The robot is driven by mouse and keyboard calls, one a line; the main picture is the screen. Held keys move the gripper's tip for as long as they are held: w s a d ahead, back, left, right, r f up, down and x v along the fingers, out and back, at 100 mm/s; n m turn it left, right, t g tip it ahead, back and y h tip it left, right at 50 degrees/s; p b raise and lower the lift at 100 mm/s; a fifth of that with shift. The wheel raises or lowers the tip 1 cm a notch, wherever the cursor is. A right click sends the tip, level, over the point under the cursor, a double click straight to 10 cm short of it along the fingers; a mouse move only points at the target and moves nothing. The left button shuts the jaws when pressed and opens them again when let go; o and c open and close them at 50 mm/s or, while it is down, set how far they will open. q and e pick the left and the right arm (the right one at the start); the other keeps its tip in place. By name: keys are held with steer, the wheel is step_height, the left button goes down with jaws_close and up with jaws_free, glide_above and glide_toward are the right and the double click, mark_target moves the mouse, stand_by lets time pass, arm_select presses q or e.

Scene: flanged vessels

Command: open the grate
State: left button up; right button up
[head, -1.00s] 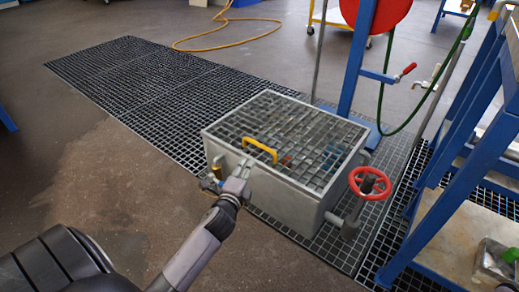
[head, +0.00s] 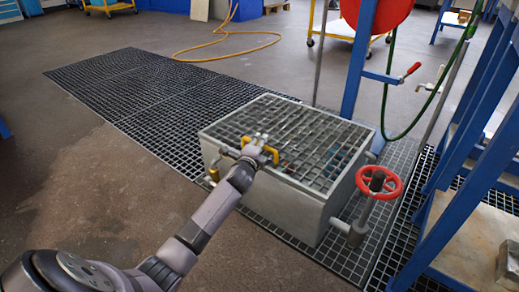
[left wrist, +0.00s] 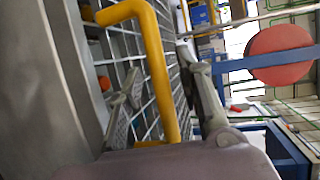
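The grate (head: 318,140) is a grey metal grid lying flat on top of a grey box-shaped tank (head: 285,208). A yellow bar handle (head: 274,155) stands up from the grate's near left edge; it also shows in the left wrist view (left wrist: 155,68). My left gripper (head: 262,140) is at this handle, partly covering it. In the left wrist view its two fingers are spread, one on each side of the handle's bar, with gaps visible. My right gripper is in neither view.
A red handwheel (head: 379,182) sticks out at the tank's right side. A blue frame (head: 470,150) stands at the right, and a blue post with a red reel (head: 378,12) behind. Floor grating (head: 130,85) extends to the back left.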

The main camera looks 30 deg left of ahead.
arm_select(q)
steer(key=shift+c, duration=0.2)
jaws_close()
stand_by(0.3)
stand_by(0.4)
